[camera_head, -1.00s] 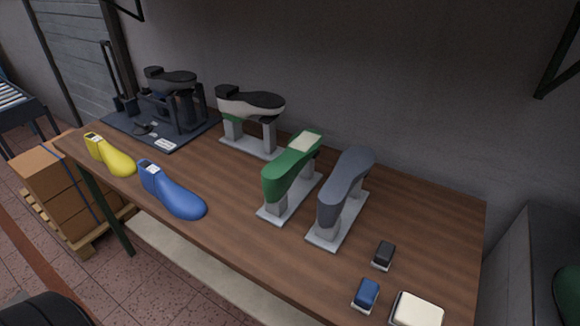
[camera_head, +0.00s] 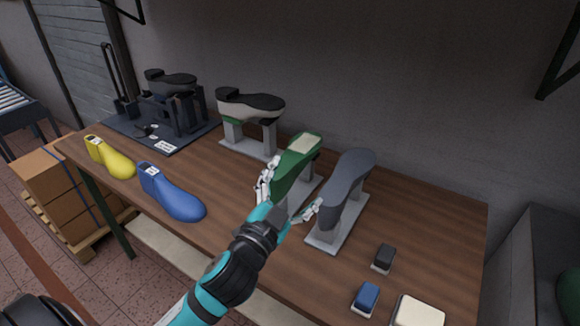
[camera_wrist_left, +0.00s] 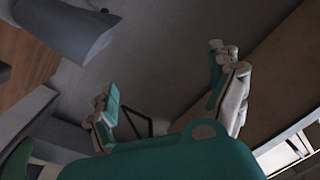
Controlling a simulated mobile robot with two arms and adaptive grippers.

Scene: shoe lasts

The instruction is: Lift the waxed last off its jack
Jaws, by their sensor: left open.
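A green last (camera_head: 288,168) with a cream patch on its sole sits sole-up on a light grey jack (camera_head: 307,188) at mid-table. A grey last (camera_head: 347,180) sits sole-up on a similar jack (camera_head: 325,241) to its right. I cannot tell from looks which is the waxed one. My left gripper (camera_head: 287,195) is open in front of the green last's near end, hiding that end and part of its jack. In the left wrist view the gripper (camera_wrist_left: 175,98) is open with nothing seen between its fingers, and the grey last (camera_wrist_left: 75,28) shows at upper left. My right gripper is not in view.
A black-soled last (camera_head: 250,102) stands on another jack behind. Yellow (camera_head: 112,158) and blue (camera_head: 172,192) lasts lie at left, near a dark machine (camera_head: 175,105). Small blocks (camera_head: 366,297) and a cream pad (camera_head: 418,312) lie at front right. The table's right rear is clear.

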